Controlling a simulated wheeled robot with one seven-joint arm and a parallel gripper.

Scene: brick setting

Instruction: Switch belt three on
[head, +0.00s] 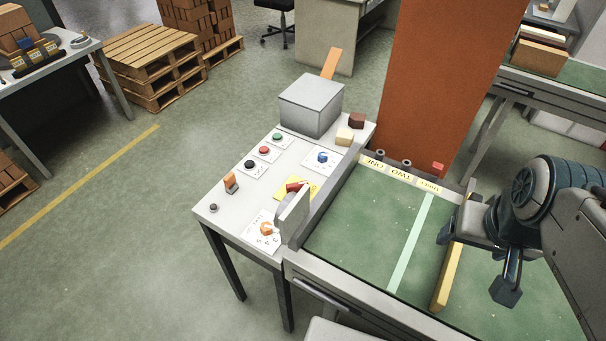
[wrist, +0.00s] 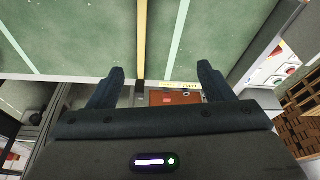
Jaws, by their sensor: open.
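My gripper (head: 476,262) is open and empty above the green belt surface (head: 345,225) at the right. In the wrist view its two fingers (wrist: 161,75) stand apart with nothing between them. Labels at the belt's far end read ONE (head: 374,163) and TWO (head: 402,174); a third label (head: 430,187) is hard to read. A grey control table (head: 228,205) left of the belt carries a black button (head: 249,165), a red button (head: 264,150), a green button (head: 278,138), a blue knob (head: 322,156), an orange knob (head: 266,229) and a red control (head: 295,186) on a yellow plate.
An upright grey plate (head: 292,217) partly hides the table's right edge. A grey box (head: 311,104) stands at its back. A yellow divider (head: 447,277) runs along the belt near my gripper. An orange-brown pillar (head: 430,75) rises behind.

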